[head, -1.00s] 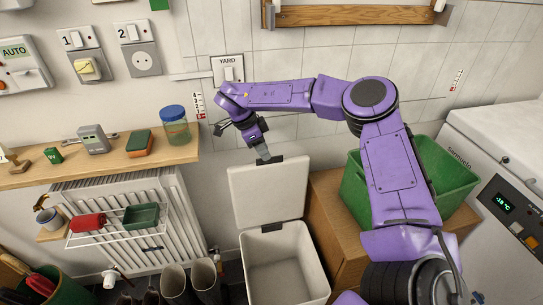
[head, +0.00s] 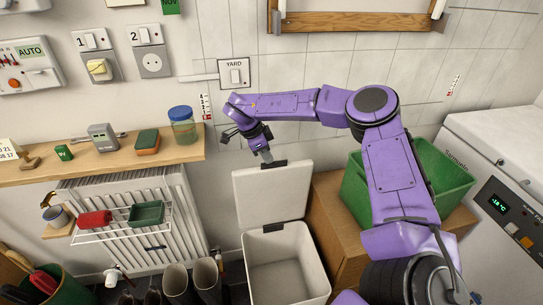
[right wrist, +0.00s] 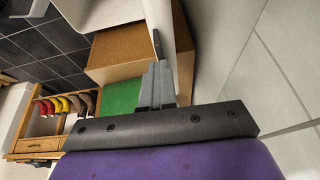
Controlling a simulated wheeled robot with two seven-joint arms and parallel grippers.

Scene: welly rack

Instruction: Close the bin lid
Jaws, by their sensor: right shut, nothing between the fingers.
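The white bin (head: 290,270) stands on the floor below the wall, its inside open to view. Its lid (head: 271,195) is up, nearly upright at the bin's back edge, with a dark tab (head: 280,164) at its top. My right gripper (head: 266,157) is at the lid's top edge beside the tab, with its fingers shut and empty. In the right wrist view the shut fingers (right wrist: 158,85) are close beside the pale lid panel (right wrist: 182,60); I cannot tell whether they touch it. My left gripper is not in view.
A green crate (head: 445,172) sits on a wooden box (head: 322,205) right of the bin, with a white freezer (head: 500,150) beyond. A radiator (head: 185,235) and shelf (head: 100,170) are to the left. Boots (head: 177,280) stand left of the bin.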

